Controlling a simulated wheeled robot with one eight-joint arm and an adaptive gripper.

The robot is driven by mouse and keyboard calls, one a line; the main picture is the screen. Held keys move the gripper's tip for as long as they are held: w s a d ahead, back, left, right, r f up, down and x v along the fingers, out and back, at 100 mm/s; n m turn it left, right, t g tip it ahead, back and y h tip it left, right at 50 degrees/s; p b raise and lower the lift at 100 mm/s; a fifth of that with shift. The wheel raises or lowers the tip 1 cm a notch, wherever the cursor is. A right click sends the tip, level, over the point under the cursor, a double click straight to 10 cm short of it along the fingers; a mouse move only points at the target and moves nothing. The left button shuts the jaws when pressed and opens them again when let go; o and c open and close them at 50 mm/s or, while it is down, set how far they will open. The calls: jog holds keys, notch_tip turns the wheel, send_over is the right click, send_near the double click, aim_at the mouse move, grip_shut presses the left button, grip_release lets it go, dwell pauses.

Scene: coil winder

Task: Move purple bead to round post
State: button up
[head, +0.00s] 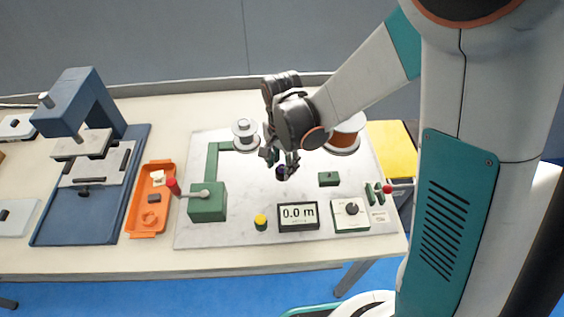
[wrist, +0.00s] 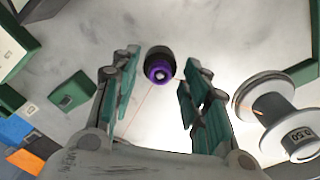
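The purple bead (wrist: 160,72) shows in the wrist view at the upper middle, against a dark round piece (wrist: 158,52); I cannot tell whether that is part of the bead or a support. In the head view the bead (head: 282,173) is small and dark, just under my gripper (head: 281,162). In the wrist view my gripper (wrist: 160,76) is open, its two fingers on either side of the bead with visible gaps. Which piece is the round post is not clear; a short round piece with a yellow top (head: 261,222) stands at the board's front.
A white spool (head: 245,135) and a copper-wound spool (head: 345,135) flank my wrist. A green crank block (head: 207,202), a length display (head: 298,217), a dial box (head: 350,215) and a small green block (head: 328,179) stand on the pale board. An orange tray (head: 151,199) is left.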

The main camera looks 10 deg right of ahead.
jog(key=shift+r, duration=0.15)
jog(key=shift+r, duration=3.6)
